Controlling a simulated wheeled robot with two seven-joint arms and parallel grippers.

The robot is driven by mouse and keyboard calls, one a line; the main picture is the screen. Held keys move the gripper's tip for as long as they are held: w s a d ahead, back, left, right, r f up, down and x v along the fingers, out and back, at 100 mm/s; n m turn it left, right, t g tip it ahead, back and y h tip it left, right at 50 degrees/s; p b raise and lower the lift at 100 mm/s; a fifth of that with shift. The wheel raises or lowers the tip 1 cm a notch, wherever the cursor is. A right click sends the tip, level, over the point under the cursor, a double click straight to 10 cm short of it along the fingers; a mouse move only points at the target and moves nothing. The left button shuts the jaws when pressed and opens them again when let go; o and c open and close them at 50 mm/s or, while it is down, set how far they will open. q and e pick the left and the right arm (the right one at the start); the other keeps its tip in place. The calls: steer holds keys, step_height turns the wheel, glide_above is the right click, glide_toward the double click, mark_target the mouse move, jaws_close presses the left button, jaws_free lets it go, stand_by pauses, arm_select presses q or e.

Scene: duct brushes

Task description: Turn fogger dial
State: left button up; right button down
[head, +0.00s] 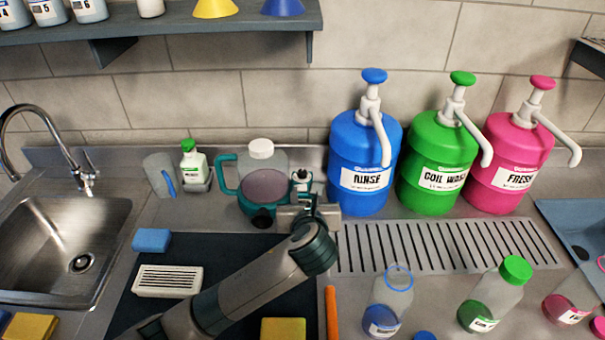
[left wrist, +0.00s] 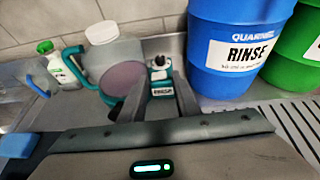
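The fogger (head: 262,192) stands against the back wall, with a teal body and handle, a clear tank and a white cap. It also shows in the left wrist view (left wrist: 124,82). A round black knob (head: 263,218) sits low on its front. My right gripper is out of view.
Blue, green and pink pump jugs (head: 365,150) stand close to the right of the fogger. A small green-capped bottle (head: 193,165) is to its left. A white vent block (head: 168,281) and blue sponge (head: 152,240) lie in front. The sink (head: 60,240) is far left.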

mark_target(303, 173)
arm_select(q)
steer(key=p+x, duration=0.2)
steer(key=x, duration=1.4)
steer(key=shift+a, duration=0.15)
jaws_close()
